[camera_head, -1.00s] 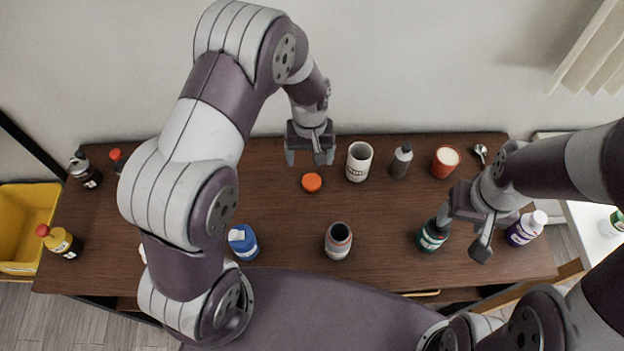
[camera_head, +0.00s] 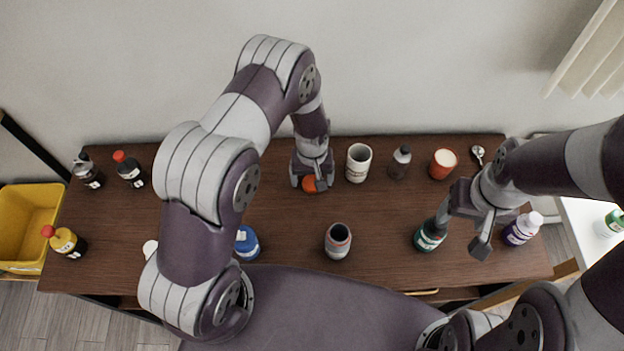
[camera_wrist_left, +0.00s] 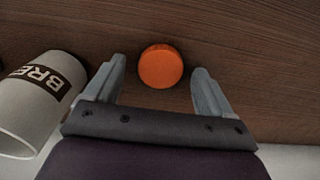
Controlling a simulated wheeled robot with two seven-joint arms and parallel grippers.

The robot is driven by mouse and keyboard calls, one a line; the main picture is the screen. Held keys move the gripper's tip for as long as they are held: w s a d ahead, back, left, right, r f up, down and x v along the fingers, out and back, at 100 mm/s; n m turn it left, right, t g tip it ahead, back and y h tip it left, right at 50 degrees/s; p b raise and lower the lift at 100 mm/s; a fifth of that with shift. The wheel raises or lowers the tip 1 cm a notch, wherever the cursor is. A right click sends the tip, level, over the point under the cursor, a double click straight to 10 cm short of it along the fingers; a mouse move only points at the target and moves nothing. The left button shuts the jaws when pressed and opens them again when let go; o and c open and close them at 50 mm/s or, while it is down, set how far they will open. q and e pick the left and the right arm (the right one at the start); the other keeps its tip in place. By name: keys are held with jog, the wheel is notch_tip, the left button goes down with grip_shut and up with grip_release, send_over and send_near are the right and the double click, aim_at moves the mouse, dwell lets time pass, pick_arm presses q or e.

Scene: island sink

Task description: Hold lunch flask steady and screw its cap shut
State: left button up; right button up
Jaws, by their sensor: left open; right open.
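The lunch flask (camera_head: 338,243), a squat container with an open dark mouth, stands upright near the table's front edge. The orange cap (camera_head: 310,184) lies flat on the table behind it and to the left, and also shows in the left wrist view (camera_wrist_left: 160,66). My left gripper (camera_head: 312,187) is open above the cap; in the wrist view its fingers (camera_wrist_left: 159,75) stand on either side of the cap, apart from it. My right gripper (camera_head: 464,228) is open at the right, beside a green-labelled dark bottle (camera_head: 430,237) and away from the flask.
A white lettered mug (camera_head: 358,164) stands just right of my left gripper. A grey-capped bottle (camera_head: 400,160), a red cup (camera_head: 443,163) and a purple bottle (camera_head: 521,230) stand further right. A blue container (camera_head: 247,244) is left of the flask.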

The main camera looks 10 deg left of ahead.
aim_at(312, 182)
pick_arm(q)
jog(key=shift+f, duration=0.25)
jog(key=c, duration=1.1)
notch_tip(312, 182, up, 10)
jog(key=b, duration=0.1)
